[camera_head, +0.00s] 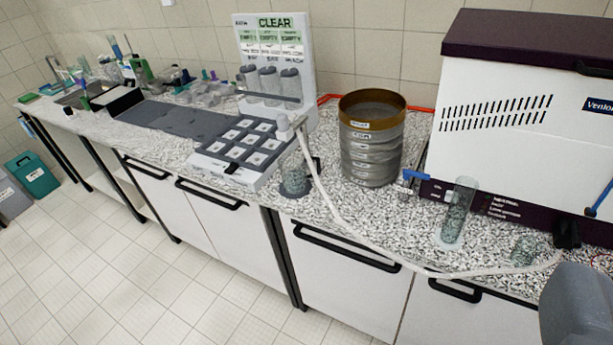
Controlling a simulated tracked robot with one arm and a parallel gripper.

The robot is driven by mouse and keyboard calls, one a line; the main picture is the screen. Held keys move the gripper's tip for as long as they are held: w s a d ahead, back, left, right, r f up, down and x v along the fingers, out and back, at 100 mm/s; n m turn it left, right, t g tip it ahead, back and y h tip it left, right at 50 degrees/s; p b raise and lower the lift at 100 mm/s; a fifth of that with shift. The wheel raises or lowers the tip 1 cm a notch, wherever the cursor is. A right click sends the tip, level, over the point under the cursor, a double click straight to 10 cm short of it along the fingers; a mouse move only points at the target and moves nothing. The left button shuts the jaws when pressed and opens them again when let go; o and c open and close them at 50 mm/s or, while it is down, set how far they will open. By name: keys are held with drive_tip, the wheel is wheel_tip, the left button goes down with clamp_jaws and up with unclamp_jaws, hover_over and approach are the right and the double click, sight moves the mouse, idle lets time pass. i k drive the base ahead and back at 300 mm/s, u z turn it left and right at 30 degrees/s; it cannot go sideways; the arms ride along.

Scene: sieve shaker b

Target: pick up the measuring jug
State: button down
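A tall clear vessel (459,210) stands upright on the speckled worktop, in front of the white and purple machine; it may be the measuring jug, but I see no clear handle or spout. A smaller clear vessel (523,250) sits to its right, close to the pale hose. Another clear container (295,172) with a dark base stands farther left. I cannot tell for certain which of these is the jug. A grey rounded part (580,308), perhaps of my gripper, cuts into the bottom right corner. No fingertips show, and it appears apart from the vessels.
A stack of metal sieves (371,150) stands left of the white machine (520,110). A pale hose (345,228) loops along the front of the worktop. A dispenser panel marked CLEAR (275,50) and a grey tray (238,150) are farther left. The tiled floor (130,270) is open.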

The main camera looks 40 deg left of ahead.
sight(291, 163)
drive_tip(key=i, duration=1.65)
drive_tip(key=u, duration=0.65)
